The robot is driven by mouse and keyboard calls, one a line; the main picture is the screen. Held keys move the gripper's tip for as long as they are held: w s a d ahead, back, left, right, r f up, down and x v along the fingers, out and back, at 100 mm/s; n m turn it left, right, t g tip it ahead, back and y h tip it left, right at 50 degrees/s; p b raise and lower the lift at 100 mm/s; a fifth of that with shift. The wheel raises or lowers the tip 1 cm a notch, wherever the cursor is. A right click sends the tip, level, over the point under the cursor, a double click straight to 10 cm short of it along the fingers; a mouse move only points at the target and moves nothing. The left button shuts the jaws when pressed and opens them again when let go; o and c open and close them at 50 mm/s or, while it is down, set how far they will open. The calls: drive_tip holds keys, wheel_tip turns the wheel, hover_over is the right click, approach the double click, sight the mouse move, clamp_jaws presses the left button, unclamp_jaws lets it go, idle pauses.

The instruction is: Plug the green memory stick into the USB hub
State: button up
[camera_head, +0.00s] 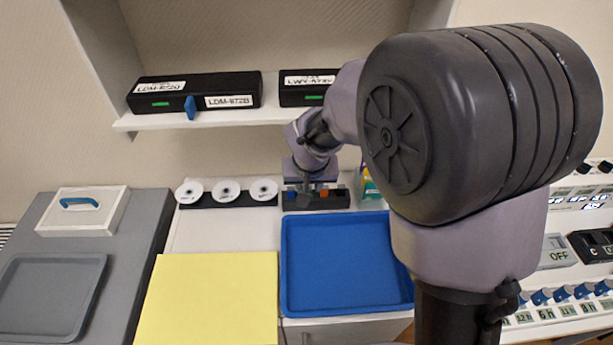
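My gripper (307,188) is at the end of my arm in the middle of the view, pointing down at a low black block (335,202) at the back of the table. The block carries small coloured pieces, among them an orange-red one (324,193) and a blue one. My gripper covers part of the block. It is too small and dark to tell whether its fingers are open or hold anything. I cannot make out a green memory stick. I cannot tell whether this block is the USB hub.
A blue tray (345,305) and a yellow mat (207,300) lie in front. A black holder with white discs (227,203) stands left of the block. Black labelled boxes (195,93) sit on the shelf (215,118) above. My arm hides much of the right side.

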drive_tip(key=shift+w, duration=0.25)
drive_tip(key=b+x, duration=0.1)
drive_tip(key=x, duration=0.1)
drive_tip(key=b+x, duration=0.1)
drive_tip(key=x, duration=0.2)
drive_tip(key=shift+w, duration=0.4)
clamp_jaws()
